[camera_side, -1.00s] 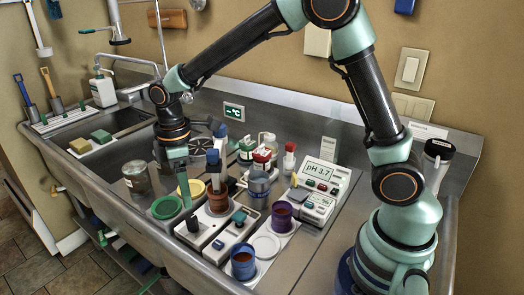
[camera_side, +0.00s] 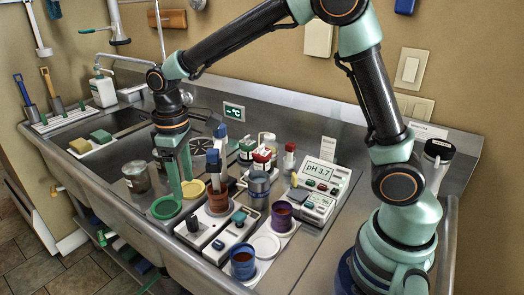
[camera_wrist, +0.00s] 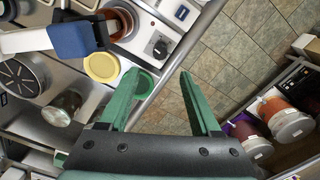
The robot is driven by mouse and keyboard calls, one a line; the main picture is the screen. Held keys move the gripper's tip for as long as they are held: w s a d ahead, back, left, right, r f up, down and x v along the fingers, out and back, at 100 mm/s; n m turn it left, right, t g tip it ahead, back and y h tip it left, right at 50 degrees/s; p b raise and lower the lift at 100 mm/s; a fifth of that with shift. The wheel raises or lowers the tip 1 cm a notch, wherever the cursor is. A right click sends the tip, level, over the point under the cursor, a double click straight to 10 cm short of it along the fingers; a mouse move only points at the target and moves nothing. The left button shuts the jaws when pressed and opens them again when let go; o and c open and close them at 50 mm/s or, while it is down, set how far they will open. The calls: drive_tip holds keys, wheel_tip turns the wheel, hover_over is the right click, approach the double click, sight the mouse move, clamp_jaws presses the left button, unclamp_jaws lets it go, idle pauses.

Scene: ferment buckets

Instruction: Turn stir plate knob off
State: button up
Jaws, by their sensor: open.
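The stir plate (camera_side: 205,238) is a white unit at the front of the steel counter, with a brown-filled jar (camera_side: 218,202) on it. Its black knob (camera_side: 194,222) is near the front end. The knob (camera_wrist: 160,47) also shows in the wrist view, beyond my fingertips; its setting is too small to read. My gripper (camera_side: 181,188) is open and empty, with green fingers pointing down. It is above and left of the knob in the side view, near the green lid. In the wrist view my gripper (camera_wrist: 161,74) has its fingers wide apart, touching nothing visible.
A green ring lid (camera_side: 166,207) and a yellow lid (camera_side: 191,188) lie beside the plate. A tall blue-capped item (camera_side: 219,150) stands in the jar. A second white unit (camera_side: 232,235), cups and a pH meter (camera_side: 321,175) crowd the right. The floor (camera_wrist: 245,45) lies past the counter edge.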

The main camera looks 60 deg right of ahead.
sight(191, 217)
drive_tip(key=shift+m, duration=0.7)
wheel_tip(191, 217, down, 12)
drive_tip(key=shift+f, duration=0.1)
drive_tip(key=shift+c, duration=0.2)
clamp_jaws()
